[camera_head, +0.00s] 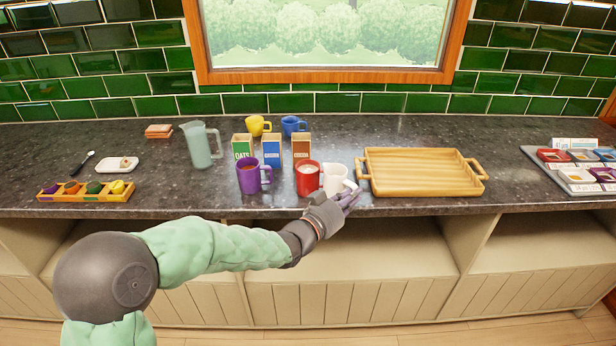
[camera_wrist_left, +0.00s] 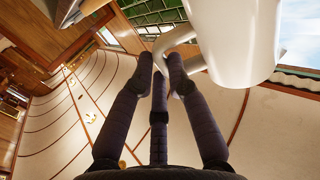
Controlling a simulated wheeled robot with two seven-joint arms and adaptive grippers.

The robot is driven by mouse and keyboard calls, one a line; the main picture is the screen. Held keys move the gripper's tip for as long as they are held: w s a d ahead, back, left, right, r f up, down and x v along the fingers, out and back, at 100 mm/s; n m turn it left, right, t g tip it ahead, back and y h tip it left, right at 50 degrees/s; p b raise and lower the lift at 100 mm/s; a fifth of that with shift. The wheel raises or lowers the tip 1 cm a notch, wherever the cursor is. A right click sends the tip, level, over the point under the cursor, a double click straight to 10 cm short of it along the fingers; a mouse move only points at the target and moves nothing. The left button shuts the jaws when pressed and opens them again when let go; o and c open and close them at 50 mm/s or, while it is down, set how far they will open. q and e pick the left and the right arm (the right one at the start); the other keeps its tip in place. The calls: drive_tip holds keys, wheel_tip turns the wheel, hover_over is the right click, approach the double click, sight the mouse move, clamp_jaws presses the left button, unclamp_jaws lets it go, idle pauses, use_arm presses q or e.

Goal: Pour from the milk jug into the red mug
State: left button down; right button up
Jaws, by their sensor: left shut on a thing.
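The white milk jug (camera_head: 335,178) stands near the counter's front edge, just right of the red mug (camera_head: 307,181). In the head view it looks about upright; I cannot tell whether its base touches the counter. The red mug is upright with pale, whitish contents. My right gripper is in neither view.
A purple mug (camera_head: 248,180) with brown contents stands left of the red mug. Small cartons (camera_head: 271,150) and yellow (camera_head: 257,125) and blue (camera_head: 291,126) mugs stand behind. A wooden tray (camera_head: 420,190) lies close on the right. A pale green pitcher (camera_head: 201,147) stands left.

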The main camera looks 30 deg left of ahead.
sight(352, 185)
use_arm(q)
drive_tip(key=shift+a+r, duration=0.1)
drive_tip(key=shift+r, duration=0.3)
drive_tip(key=shift+r+p, duration=0.75)
drive_tip(key=shift+r, duration=0.75)
drive_tip(key=shift+f, duration=0.15)
